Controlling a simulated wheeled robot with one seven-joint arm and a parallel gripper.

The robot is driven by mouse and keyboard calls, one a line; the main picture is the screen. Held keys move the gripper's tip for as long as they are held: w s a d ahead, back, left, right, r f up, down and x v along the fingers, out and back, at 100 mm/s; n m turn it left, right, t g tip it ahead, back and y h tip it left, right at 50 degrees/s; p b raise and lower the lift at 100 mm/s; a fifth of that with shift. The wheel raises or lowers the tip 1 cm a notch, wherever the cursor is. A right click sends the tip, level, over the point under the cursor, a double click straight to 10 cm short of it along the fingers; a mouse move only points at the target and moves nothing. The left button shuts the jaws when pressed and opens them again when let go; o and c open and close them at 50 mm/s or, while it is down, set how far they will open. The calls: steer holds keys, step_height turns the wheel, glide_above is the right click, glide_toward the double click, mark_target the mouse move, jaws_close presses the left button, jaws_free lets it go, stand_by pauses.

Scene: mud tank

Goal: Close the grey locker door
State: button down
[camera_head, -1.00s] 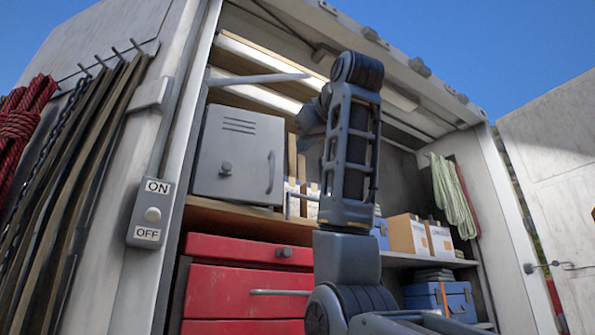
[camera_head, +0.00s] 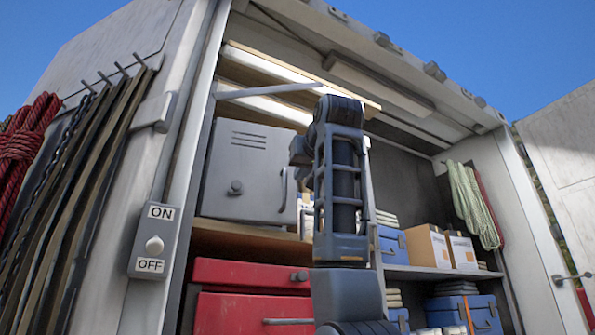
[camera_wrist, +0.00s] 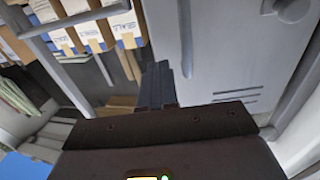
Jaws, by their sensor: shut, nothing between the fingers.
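The grey locker (camera_head: 245,165) stands on the wooden shelf at the left of the bay. Its door faces me, with vent slots at the top, a round knob at lower left and an upright bar handle (camera_head: 284,190) at the right edge. The door looks near its frame, but I cannot tell whether it is fully shut. In the wrist view the picture is turned over, and the locker door (camera_wrist: 225,50) fills the right. My gripper (camera_wrist: 160,72) is shut and empty beside the handle edge; I cannot tell whether it touches. My arm hides the gripper's fingers in the head view.
A red drawer cabinet (camera_head: 250,310) stands below the shelf. Boxes labelled SEALS (camera_wrist: 90,25) sit beside the locker. A pale bar (camera_head: 265,91) crosses above the locker. Cartons (camera_head: 428,247) and blue cases (camera_head: 465,312) are on the right shelves.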

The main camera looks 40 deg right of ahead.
mark_target(295, 183)
steer(key=shift+p+x, duration=0.5)
steer(key=shift+x, duration=1.15)
steer(key=w+d+n+y, duration=0.1)
steer(key=w+d+n+t+y, duration=0.1)
steer(key=w, duration=0.1)
steer(key=shift+w+d+y, duration=0.1)
steer(key=shift+w+y, duration=0.05)
steer(key=shift+y, duration=0.25)
steer(key=shift+w+d+t+y, duration=0.1)
steer(key=shift+w+t+y, duration=0.2)
steer(key=shift+w, duration=0.05)
steer(key=shift+w+r+n+y, duration=0.15)
steer(key=shift+n+y, duration=0.15)
steer(key=shift+n, duration=0.1)
